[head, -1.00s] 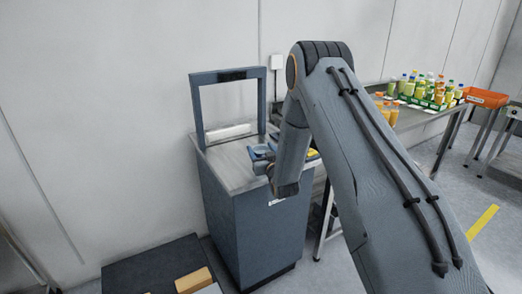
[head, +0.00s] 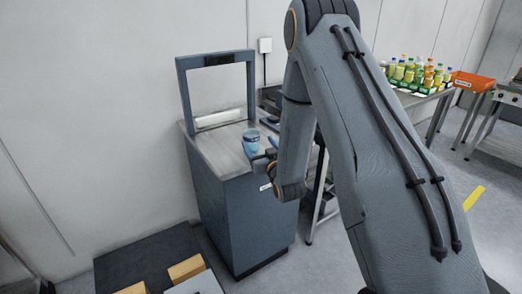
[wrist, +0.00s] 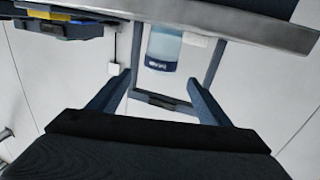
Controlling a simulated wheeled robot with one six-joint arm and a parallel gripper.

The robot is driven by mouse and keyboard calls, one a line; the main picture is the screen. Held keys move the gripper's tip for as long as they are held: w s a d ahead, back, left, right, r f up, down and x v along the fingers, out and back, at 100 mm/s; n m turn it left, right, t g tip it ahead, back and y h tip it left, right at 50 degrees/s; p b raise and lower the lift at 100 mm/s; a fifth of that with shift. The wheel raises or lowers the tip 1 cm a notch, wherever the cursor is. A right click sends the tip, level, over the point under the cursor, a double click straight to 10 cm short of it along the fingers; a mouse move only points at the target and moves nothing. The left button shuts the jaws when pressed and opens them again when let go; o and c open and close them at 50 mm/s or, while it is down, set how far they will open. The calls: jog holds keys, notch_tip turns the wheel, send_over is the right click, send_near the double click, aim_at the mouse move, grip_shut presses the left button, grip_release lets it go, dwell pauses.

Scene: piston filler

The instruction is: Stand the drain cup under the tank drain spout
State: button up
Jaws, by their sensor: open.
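The drain cup (head: 251,141), light blue with a darker blue rim band, stands upright on the metal top of a dark blue cabinet, near its right edge. In the wrist view, which is upside down, the cup (wrist: 163,48) shows beyond my fingertips, roughly centred between them. My gripper (head: 263,157) is at the cabinet's right edge, just in front of the cup. In the wrist view my gripper (wrist: 158,82) is open, with nothing between its fingers. I cannot make out a tank or a drain spout in either view.
The cabinet (head: 240,215) carries an upright dark frame (head: 178,92). A low dark platform with boxes (head: 185,268) lies at front left.

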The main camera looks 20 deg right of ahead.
jog(key=s+g+h, duration=0.1)
jog(key=s+g, duration=0.8)
jog(key=s, duration=0.6)
jog(key=shift+s+f+m+g+h, duration=0.25)
jog(key=shift+f+m+g+h, duration=0.05)
jog(key=shift+f+m+g, duration=0.1)
jog(key=shift+o, duration=0.3)
jog(key=s+a+r+g, duration=0.1)
jog(key=s+g, duration=0.6)
jog(key=s, duration=1.4)
jog(key=shift+a+r+m, duration=0.3)
jog(key=shift+r, duration=0.3)
jog(key=n+t+y+b, duration=0.2)
jog(key=t+b, duration=0.5)
jog(key=t, duration=1)
send_near(254, 142)
jog(key=w, duration=0.3)
jog(key=shift+w+a+r, duration=0.1)
jog(key=shift+w+a, duration=0.15)
jog(key=shift+w, duration=0.35)
jog(key=shift+w+a+r, duration=0.1)
jog(key=shift+w+a, duration=0.15)
jog(key=shift+w, duration=0.35)
jog(key=shift+w+f+p, duration=0.2)
jog(key=shift+w+p, duration=0.7)
jog(key=shift+w, duration=1.9)
jog(key=c, duration=1.3)
jog(key=shift+o, duration=0.2)
